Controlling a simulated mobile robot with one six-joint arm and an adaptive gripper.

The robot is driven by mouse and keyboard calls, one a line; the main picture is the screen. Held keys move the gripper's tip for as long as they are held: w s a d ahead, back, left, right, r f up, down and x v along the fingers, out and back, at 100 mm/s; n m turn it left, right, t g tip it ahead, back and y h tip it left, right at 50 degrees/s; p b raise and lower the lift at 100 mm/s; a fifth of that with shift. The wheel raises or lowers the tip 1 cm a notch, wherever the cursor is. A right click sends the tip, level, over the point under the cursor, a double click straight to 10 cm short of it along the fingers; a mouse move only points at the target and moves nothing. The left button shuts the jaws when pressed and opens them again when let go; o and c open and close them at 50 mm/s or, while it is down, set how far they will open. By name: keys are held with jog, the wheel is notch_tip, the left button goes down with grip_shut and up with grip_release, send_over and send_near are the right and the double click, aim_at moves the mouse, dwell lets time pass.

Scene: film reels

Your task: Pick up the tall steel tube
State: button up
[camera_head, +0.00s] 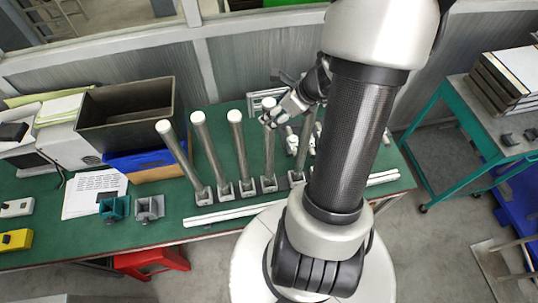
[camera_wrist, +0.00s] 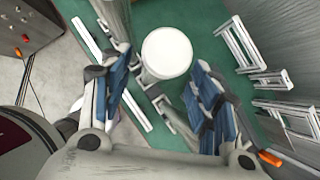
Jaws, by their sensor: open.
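Several tall steel tubes with white tops stand in a row in small square bases on the green table. The tall steel tube (camera_head: 269,150) nearest my gripper (camera_head: 274,116) is fourth from the left in the head view. My gripper is open at this tube's upper end. In the wrist view, the tube's round white top (camera_wrist: 167,53) shows between and just past the blue-padded fingers of my gripper (camera_wrist: 163,75), with a gap on both sides. The fingers partly hide the lower tube. My arm hides part of the row to the right.
Other tubes (camera_head: 207,147) stand close on the left. White rails (camera_head: 235,211) lie along the table's front edge. A dark bin (camera_head: 125,115) and blue tray (camera_head: 140,160) are at the left. White frames (camera_wrist: 240,45) stand near my gripper.

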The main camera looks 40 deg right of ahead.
jog(key=x, duration=0.4)
jog(key=shift+w+a+f+b, duration=0.1)
jog(key=shift+f+b, duration=0.25)
jog(key=shift+b, duration=0.05)
grip_shut()
dwell(0.4)
dwell(0.4)
